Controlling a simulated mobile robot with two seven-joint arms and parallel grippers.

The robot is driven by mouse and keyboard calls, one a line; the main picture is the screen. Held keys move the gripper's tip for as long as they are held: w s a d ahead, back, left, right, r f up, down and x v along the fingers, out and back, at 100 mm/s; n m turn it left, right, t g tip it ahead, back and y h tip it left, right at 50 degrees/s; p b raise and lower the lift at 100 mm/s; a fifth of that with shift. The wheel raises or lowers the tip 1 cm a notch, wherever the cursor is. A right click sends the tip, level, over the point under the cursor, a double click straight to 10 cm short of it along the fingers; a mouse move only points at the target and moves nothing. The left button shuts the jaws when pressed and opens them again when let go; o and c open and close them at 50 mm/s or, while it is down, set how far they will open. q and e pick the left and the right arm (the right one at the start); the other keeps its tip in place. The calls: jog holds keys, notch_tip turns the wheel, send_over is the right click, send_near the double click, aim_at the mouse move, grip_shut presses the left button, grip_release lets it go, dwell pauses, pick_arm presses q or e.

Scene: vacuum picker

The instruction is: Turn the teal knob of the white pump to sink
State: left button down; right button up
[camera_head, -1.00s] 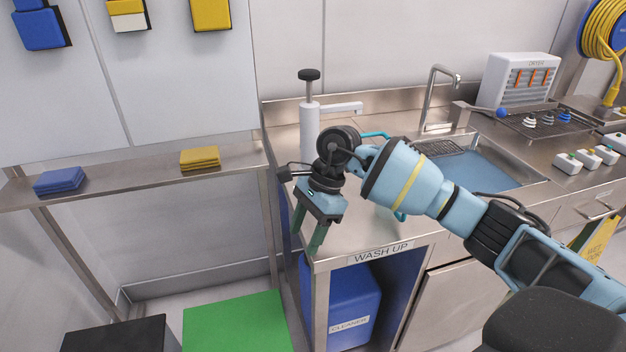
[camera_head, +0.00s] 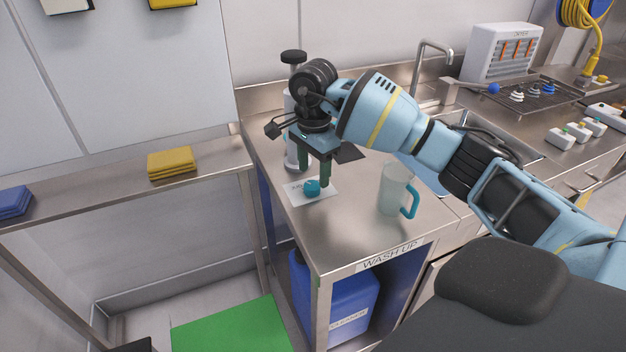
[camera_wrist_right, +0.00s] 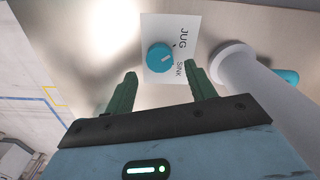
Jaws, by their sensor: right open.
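The white pump (camera_head: 292,155) stands at the back left of the steel counter, partly hidden by my right arm. The teal knob (camera_head: 312,187) sits on a white card in front of it. In the right wrist view the knob (camera_wrist_right: 160,57) shows a short pale mark, and the card (camera_wrist_right: 154,22) reads JUG and SINK. I cannot tell surely which word the mark points to. My right gripper (camera_head: 315,180) is open and empty, its fingers pointing down at the knob. In the wrist view the fingertips (camera_wrist_right: 160,74) are apart, with the knob beyond the gap between them. My left gripper is not in view.
A clear jug (camera_head: 393,190) with a teal handle stands on the counter to the right of the knob. The sink and tap (camera_head: 418,75) are behind my right arm. The counter's front left is bare. A shelf with a yellow cloth (camera_head: 171,163) is at left.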

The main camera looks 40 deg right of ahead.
aim_at(314, 184)
jog(key=shift+f, duration=1.85)
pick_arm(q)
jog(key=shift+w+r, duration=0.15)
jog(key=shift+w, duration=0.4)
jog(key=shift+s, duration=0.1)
pick_arm(e)
jog(key=shift+c, duration=0.4)
jog(key=c, duration=0.9)
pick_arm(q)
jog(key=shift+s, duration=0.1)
